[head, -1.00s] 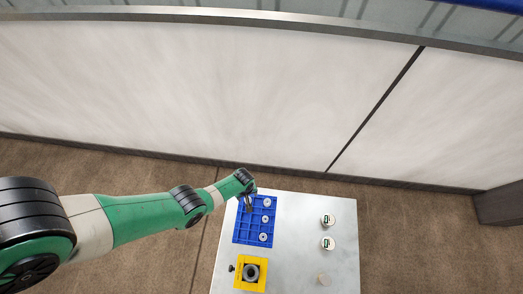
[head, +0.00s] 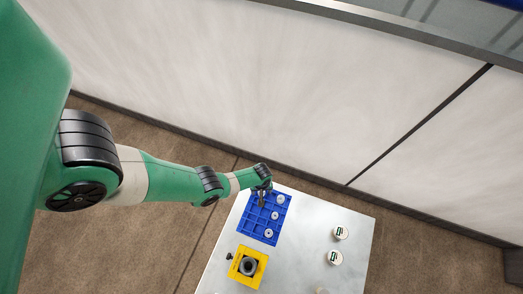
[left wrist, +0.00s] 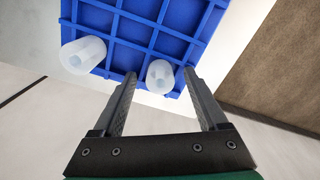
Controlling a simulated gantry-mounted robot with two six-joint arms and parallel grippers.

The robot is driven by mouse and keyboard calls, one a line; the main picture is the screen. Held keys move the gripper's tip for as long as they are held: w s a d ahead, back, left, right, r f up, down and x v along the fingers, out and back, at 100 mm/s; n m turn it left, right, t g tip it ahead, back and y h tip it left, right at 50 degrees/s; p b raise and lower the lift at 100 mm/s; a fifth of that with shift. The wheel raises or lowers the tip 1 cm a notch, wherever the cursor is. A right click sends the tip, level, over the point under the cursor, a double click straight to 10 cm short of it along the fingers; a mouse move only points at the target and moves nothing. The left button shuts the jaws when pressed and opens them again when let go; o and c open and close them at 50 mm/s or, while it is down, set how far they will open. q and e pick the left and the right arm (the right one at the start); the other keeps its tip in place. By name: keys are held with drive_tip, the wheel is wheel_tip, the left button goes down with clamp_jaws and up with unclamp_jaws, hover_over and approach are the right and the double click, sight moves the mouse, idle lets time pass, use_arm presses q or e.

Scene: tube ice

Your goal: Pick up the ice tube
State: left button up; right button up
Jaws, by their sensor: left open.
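A blue gridded tray (head: 250,228) lies on the table and holds three white ice tubes: one at the back (head: 281,199), one in the middle (head: 275,215) and one at the front (head: 269,233). In the left wrist view the tray (left wrist: 142,28) fills the upper part. One tube (left wrist: 160,77) shows between the open fingers (left wrist: 159,72), apparently untouched, with its depth hard to judge. Another tube (left wrist: 85,55) stands outside them to the left. My right gripper is out of view.
A yellow square holder (head: 243,275) with a dark round part (head: 248,266) sits in front of the tray. Two white round-lidded containers (head: 341,233) (head: 335,258) stand at the right of the metal table (head: 300,275). The table between is clear. A pale wall rises behind.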

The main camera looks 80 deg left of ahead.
use_arm(q)
clamp_jaws()
drive_tip(key=shift+r, duration=0.15)
